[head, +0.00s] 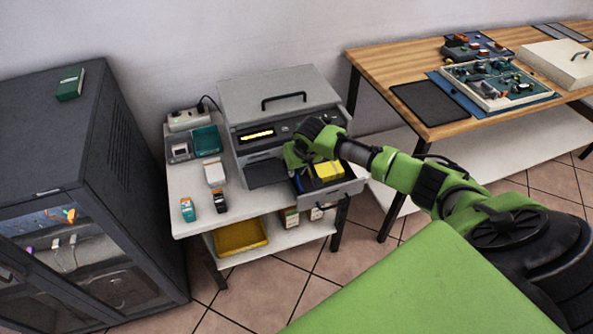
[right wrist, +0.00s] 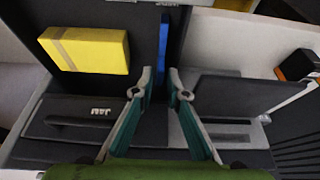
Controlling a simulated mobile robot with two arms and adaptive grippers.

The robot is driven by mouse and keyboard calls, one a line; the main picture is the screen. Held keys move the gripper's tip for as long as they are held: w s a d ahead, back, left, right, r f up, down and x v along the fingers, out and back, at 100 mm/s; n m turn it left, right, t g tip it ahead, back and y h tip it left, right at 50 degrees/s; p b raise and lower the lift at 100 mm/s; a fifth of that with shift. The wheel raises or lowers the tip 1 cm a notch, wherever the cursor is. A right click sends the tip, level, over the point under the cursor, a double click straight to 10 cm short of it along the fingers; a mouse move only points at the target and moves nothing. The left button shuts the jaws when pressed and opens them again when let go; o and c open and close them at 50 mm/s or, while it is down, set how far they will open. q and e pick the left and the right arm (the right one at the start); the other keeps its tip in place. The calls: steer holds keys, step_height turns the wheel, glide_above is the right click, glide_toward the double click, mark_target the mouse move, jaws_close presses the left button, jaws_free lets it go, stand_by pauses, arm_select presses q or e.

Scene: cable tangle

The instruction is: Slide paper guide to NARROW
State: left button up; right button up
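The grey printer (head: 272,99) stands on a small white table, with a front drawer (head: 345,187) pulled out. A yellow block (head: 328,171) lies in the drawer and also shows in the right wrist view (right wrist: 84,50). A narrow blue strip (right wrist: 163,42), which looks like the paper guide, stands to the right of the block. My right gripper (head: 296,166) is over the left part of the drawer. In the right wrist view its fingertips (right wrist: 161,74) are a small gap apart, in line with the blue strip's near end; contact cannot be made out. My left gripper is out of view.
A dark flat tray (head: 267,174) sits left of the drawer. Small boxes (head: 215,172) and a green bin (head: 207,140) stand on the table's left side. A dark cabinet (head: 60,130) is at left, a wooden bench (head: 400,60) at right.

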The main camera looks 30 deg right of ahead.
steer(key=shift+f, duration=0.15)
steer(key=shift+c, duration=0.4)
jaws_close()
steer(key=d+p, duration=0.1)
steer(key=d, duration=0.1)
steer(key=s+d+p, duration=0.1)
steer(key=d, duration=0.2)
steer(key=shift+s+d, duration=0.15)
steer(key=shift+d, duration=0.4)
steer(key=shift+o, duration=0.4)
jaws_free()
steer(key=shift+s+d, duration=0.1)
